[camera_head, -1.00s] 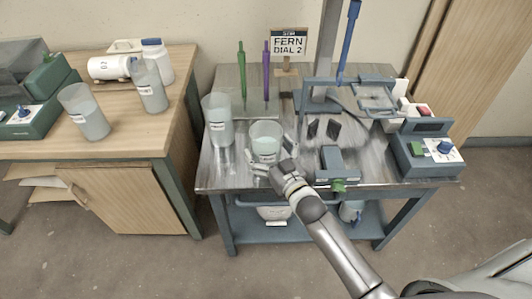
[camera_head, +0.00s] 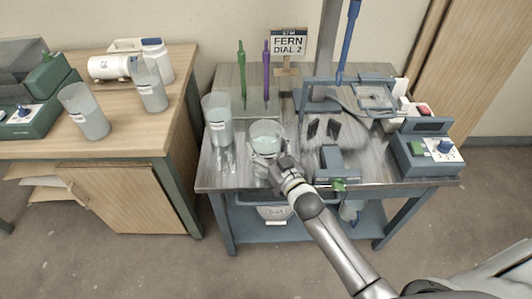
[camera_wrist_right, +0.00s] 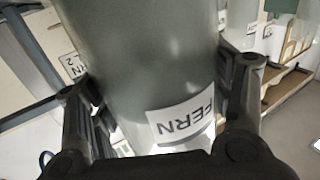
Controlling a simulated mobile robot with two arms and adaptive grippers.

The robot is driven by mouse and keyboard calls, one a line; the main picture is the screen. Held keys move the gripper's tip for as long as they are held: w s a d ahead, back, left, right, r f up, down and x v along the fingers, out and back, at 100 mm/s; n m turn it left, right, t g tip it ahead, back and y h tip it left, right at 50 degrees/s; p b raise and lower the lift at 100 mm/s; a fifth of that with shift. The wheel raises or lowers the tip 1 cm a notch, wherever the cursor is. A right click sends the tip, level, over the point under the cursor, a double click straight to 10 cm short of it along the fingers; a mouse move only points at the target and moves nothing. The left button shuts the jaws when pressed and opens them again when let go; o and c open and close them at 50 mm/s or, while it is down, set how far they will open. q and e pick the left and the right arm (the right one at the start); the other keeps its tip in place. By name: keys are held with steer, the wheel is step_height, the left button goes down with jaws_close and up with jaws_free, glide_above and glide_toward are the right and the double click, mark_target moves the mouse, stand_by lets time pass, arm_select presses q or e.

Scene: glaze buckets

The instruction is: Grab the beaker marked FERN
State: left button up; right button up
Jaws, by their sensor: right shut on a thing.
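The beaker marked FERN (camera_wrist_right: 150,60) fills the middle of the right wrist view, its FERN label (camera_wrist_right: 182,120) facing the camera. In the head view this beaker (camera_head: 266,134) is translucent with pale contents, at the front middle of the metal table (camera_head: 212,177). My right gripper (camera_head: 268,158) is shut on it, and in the right wrist view its fingers (camera_wrist_right: 160,95) lie on both sides of the beaker. Whether the beaker's base touches the table is hidden by my arm. My left gripper is not in view.
Another beaker (camera_head: 218,120) stands just left of the held one. Two more beakers (camera_head: 85,112) (camera_head: 149,86) stand on the wooden bench. A sign reading FERN DIAL 2 (camera_head: 288,43) stands behind. A blue stand frame (camera_head: 350,82) and a control box with dial (camera_head: 430,155) are right.

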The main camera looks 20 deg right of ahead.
steer(key=shift+r, duration=0.4)
